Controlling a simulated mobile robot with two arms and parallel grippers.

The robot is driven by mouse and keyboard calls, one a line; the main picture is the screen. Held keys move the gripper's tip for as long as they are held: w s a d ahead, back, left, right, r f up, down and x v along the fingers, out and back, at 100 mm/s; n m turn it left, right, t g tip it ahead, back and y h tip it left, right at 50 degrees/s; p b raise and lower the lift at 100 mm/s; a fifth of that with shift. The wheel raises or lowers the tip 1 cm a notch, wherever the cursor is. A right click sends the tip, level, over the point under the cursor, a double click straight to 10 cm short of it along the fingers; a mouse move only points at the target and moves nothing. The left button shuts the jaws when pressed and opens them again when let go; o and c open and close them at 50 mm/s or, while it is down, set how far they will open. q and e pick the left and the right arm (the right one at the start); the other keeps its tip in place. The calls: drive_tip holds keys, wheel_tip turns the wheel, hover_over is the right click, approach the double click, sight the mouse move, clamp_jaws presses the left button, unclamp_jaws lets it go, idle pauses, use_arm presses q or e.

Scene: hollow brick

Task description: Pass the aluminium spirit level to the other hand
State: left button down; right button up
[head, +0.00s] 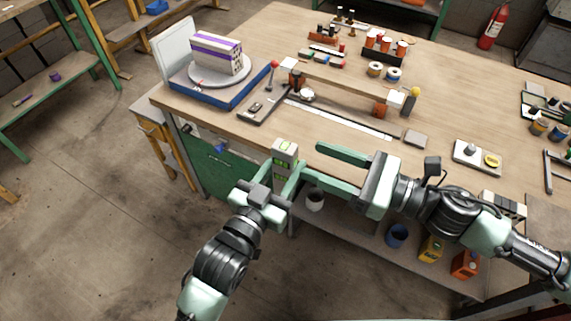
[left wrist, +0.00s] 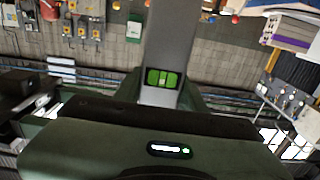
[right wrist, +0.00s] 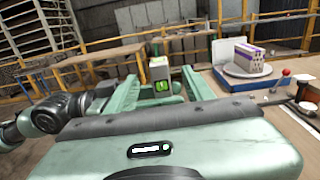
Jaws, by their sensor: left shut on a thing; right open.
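The aluminium spirit level (head: 285,151) is a grey bar with green vials, held upright in front of the bench's near edge. It also shows in the left wrist view (left wrist: 168,40) and in the right wrist view (right wrist: 160,69). My left gripper (head: 287,180) is shut on its lower part, and the fingers hide some of it. My right gripper (head: 308,164) is open and comes from the right. In the right wrist view its two fingers (right wrist: 163,88) lie to either side of the level. I cannot tell whether they touch it.
The wooden workbench (head: 285,120) lies just beyond both grippers. On it are a hollow brick (head: 216,54) on a round plate in a blue-edged stand, a long steel rule (head: 340,118) and several small tools. A mug (head: 314,200) and containers stand on the shelf below.

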drive_tip(key=w+d+f+m+t+h, duration=0.3)
drive_tip(key=d+f+m, duration=0.4)
drive_tip(key=f, duration=0.2)
drive_tip(key=w+d+f+m+t+h, duration=0.2)
drive_tip(key=w+d+f+m+h, duration=0.15)
drive_tip(key=d+f+m, duration=0.45)
drive_tip(key=s+d+f+m+g+h, duration=0.1)
drive_tip(key=s+d+f+m+h, duration=0.2)
drive_tip(key=f+m, duration=0.5)
drive_tip(key=s+d+f+m+g+h, duration=0.1)
drive_tip(key=s+d+f+m+h, duration=0.15)
drive_tip(key=f, duration=0.85)
drive_tip(key=s+d+f+m+g+h, duration=0.25)
drive_tip(key=f+m, duration=0.35)
drive_tip(key=f, duration=0.4)
drive_tip(key=s+a+f+m+g, duration=0.2)
drive_tip(key=s+f+m, duration=0.2)
drive_tip(key=s, duration=0.6)
drive_tip(key=s+a+f+m+g+h, duration=0.1)
drive_tip(key=s+a+f+m+g, duration=0.2)
drive_tip(key=s+f+m, duration=0.2)
drive_tip(key=s+a+f+m+g, duration=0.3)
drive_tip(key=s+f, duration=0.7)
drive_tip(key=s, duration=0.7)
drive_tip(key=shift+a+m, duration=0.2)
drive_tip(key=shift+m, duration=0.85)
